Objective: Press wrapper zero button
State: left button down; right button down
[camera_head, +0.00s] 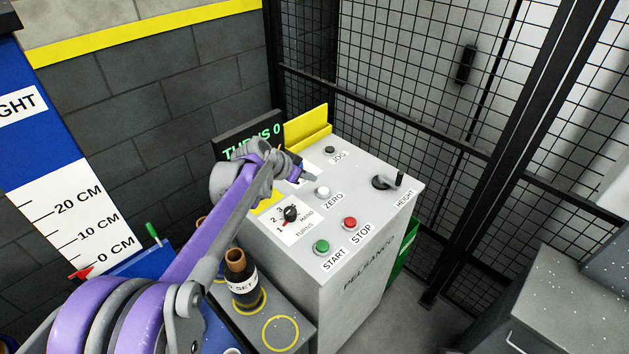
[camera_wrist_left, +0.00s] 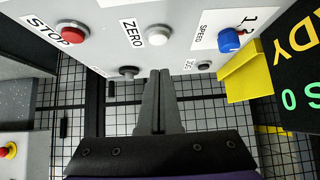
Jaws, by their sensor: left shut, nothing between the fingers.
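The white ZERO button (camera_head: 323,192) sits on the sloped top of the grey control console (camera_head: 365,172). It also shows in the left wrist view (camera_wrist_left: 158,35), with its label beside it. My left gripper (camera_head: 315,177) reaches over the console from the left. It is shut and empty, with its tips just behind the ZERO button and apart from it in the picture. In the left wrist view the closed fingers (camera_wrist_left: 160,76) point toward the button, with a small gap between. My right gripper is not in view.
Near ZERO are the green START button (camera_head: 321,246), red STOP button (camera_head: 350,223), black JOG button (camera_head: 329,150), HEIGHT lever (camera_head: 381,182) and TURNS knob (camera_head: 290,214). A display (camera_head: 250,136) stands behind. A dark SET bottle (camera_head: 243,283) stands front left; mesh fence (camera_head: 430,75) behind.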

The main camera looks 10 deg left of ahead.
pick_arm(q)
jog(key=v, duration=0.5)
jog(key=shift+d+r, duration=0.1)
jog(key=shift+d, duration=0.1)
jog(key=shift+s, duration=0.1)
dwell(0.4)
jog(key=s+f+n+g+y+p, duration=0.1)
jog(key=s+f, duration=0.4)
jog(key=s, duration=1.2)
jog(key=s+f+n+g+y+p, duration=0.1)
jog(key=s+f+n+y, duration=0.3)
jog(key=s, duration=1.3)
jog(key=shift+a+f+n, duration=0.45)
jog(key=shift+f+n, duration=0.15)
jog(key=shift+n, duration=0.2)
